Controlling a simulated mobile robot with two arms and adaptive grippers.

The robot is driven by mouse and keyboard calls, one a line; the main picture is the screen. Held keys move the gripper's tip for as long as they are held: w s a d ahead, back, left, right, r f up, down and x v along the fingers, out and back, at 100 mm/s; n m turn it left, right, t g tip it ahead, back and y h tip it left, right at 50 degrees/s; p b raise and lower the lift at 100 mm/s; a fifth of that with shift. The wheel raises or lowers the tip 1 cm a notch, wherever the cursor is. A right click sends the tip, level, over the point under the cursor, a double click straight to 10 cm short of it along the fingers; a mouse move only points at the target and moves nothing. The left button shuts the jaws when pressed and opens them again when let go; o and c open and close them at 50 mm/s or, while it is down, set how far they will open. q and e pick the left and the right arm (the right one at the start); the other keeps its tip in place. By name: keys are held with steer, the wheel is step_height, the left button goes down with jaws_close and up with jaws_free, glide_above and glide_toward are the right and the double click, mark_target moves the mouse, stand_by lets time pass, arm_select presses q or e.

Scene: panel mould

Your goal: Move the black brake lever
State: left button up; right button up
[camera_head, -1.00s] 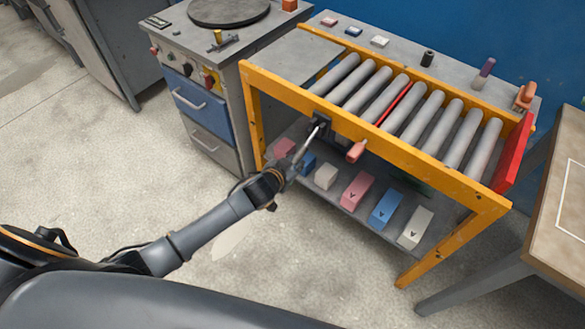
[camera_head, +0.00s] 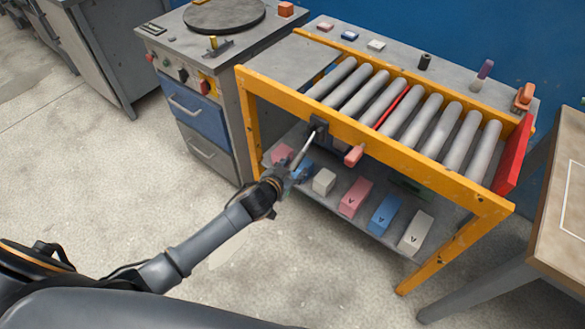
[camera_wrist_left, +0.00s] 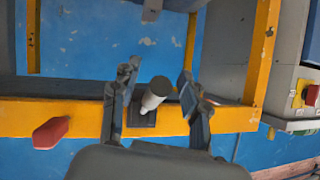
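The brake lever (camera_head: 304,148) is a pale rod sticking out from a black mount on the near orange rail of the roller table. In the left wrist view the lever (camera_wrist_left: 154,97) shows a dark round end and a pale shaft over a black plate. My left gripper (camera_head: 281,176) is at the lever's outer end in the head view. In the left wrist view its fingers (camera_wrist_left: 158,76) are spread, one on each side of the lever, with visible gaps. The lever's dark end is hard to make out in the head view. My right gripper is not in view.
A red-orange handle (camera_head: 354,155) sticks out of the same rail, right of the lever; it also shows in the left wrist view (camera_wrist_left: 51,132). Several coloured blocks stand on the lower shelf (camera_head: 370,238). A control cabinet (camera_head: 199,108) stands close on the left.

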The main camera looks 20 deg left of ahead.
arm_select(q)
steer(key=v, duration=1.2)
stand_by(0.6)
steer(key=s+a+f+g+y+p, duration=0.15)
steer(key=s+f, duration=0.25)
steer(key=f, duration=0.5)
steer(key=s+a+f+n+g, duration=0.1)
steer(key=s+a+f+g, duration=0.2)
steer(key=f, duration=0.5)
steer(key=s+a+f+g+y+p, duration=0.1)
steer(key=s+a+f, duration=0.1)
steer(key=s+f, duration=0.5)
steer(key=s+f+g, duration=0.2)
steer(key=s+f, duration=0.3)
steer(key=s, duration=0.3)
steer(key=s+d+f+g, duration=0.1)
steer(key=s+f, duration=0.4)
steer(key=s, duration=0.4)
steer(key=s+d+f+g+p, duration=0.1)
steer(key=s+f+g, duration=0.1)
steer(key=s+f, duration=0.3)
steer(key=s, duration=0.4)
steer(key=shift+f+n+g, duration=0.2)
steer(key=shift+n+g, duration=0.1)
steer(key=shift+g, duration=0.05)
